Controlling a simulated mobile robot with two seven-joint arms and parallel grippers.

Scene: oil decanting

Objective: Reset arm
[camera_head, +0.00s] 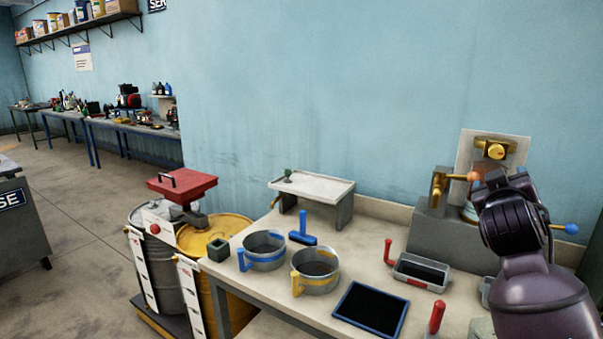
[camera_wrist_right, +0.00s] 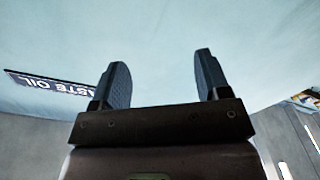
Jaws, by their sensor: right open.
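My right arm (camera_head: 535,290) enters the head view at the lower right. Its dark wrist stands in front of the grey block with brass fittings. The fingers are hard to make out there. In the right wrist view my right gripper (camera_wrist_right: 162,75) is open, with nothing between its two fingers and the pale blue wall behind. My left gripper is not in view. Two metal cups stand on the workbench (camera_head: 360,240): a blue-handled cup (camera_head: 262,262) and a yellow-handled cup (camera_head: 317,284).
A blue-rimmed black tray (camera_head: 371,311), a grey tray (camera_head: 421,272) and red handles are on the bench. A small raised shelf (camera_head: 318,187) stands behind. A dark sign (camera_wrist_right: 48,83) shows in the wrist view. Floor is clear at left.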

